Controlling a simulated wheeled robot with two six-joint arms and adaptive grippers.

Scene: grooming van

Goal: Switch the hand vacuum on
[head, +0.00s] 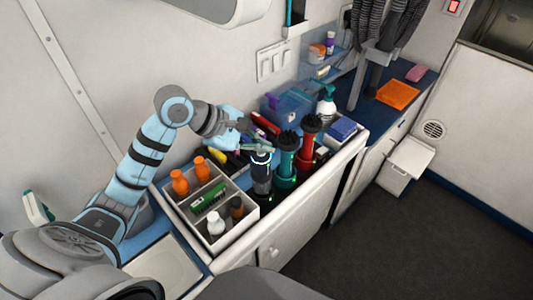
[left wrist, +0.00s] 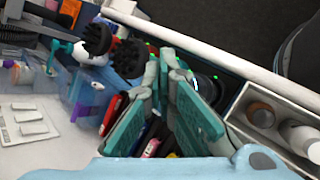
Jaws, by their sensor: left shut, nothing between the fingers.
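Three upright handheld devices stand in a row on the counter: a dark grey one with a glowing pale ring near its top (head: 261,176), a teal one with a black bristled top (head: 286,160) and a red one with a similar top (head: 308,140). I take the dark grey one for the hand vacuum; its switch is not clear to see. My left gripper (head: 260,148) is shut and empty, with its fingertips at the top of the dark grey device. I cannot tell whether they touch. In the left wrist view the fingers (left wrist: 168,62) partly hide a dark rounded body (left wrist: 205,85). My right gripper is out of view.
A white divided caddy (head: 250,226) with orange, white and brown bottles stands just left of the devices. Bright tools lie behind them, near a clear blue bin (head: 290,105). A white lip edges the counter front (head: 335,155). Farther right lies an orange cloth (head: 397,95).

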